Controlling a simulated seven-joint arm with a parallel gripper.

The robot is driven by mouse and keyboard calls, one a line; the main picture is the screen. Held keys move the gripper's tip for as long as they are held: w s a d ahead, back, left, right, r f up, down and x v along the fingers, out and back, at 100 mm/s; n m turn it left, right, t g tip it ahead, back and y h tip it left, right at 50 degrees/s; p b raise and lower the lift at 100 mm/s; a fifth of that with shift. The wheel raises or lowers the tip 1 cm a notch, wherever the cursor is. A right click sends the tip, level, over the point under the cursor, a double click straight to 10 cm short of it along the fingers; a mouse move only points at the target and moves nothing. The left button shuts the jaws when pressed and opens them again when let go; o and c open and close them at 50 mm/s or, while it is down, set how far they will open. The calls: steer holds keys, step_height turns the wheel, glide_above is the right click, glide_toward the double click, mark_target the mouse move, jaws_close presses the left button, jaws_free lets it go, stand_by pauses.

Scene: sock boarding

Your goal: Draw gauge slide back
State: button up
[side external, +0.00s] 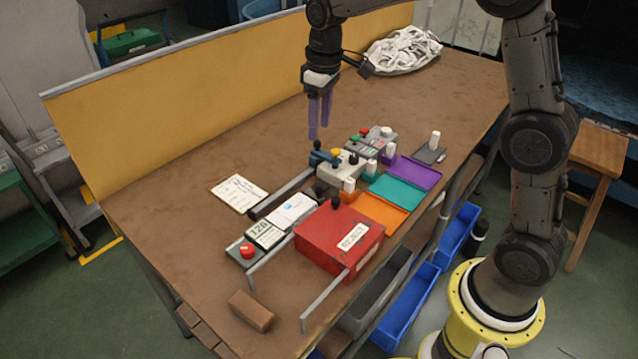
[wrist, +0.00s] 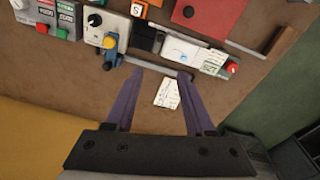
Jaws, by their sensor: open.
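A small blue block with a dark round knob (side external: 320,154), which looks like the gauge slide, sits at the far end of a dark rail (side external: 282,193) beside a beige control box (side external: 341,171). In the wrist view the blue piece (wrist: 111,58) is left of my fingers, at the left end of the rail (wrist: 150,67). My gripper (side external: 319,137) points down above the table, its purple fingers apart and empty, near the blue block and seemingly above it. In the wrist view my gripper (wrist: 160,74) has its fingertips over the rail area, touching nothing that I can see.
A red box (side external: 338,238), a panel with a red button (side external: 246,252) and a white card (side external: 238,193) lie nearby. Orange, teal and purple trays (side external: 411,173) are at the right. A yellow backboard (side external: 190,85) lines the table. The table's left part is mostly clear.

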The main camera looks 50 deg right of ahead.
steer(key=g, duration=0.1)
glide_above(319, 189)
step_height(319, 189, down, 4)
step_height(319, 189, down, 14)
steer(key=shift+r, duration=0.1)
stand_by(0.4)
jaws_close()
stand_by(1.3)
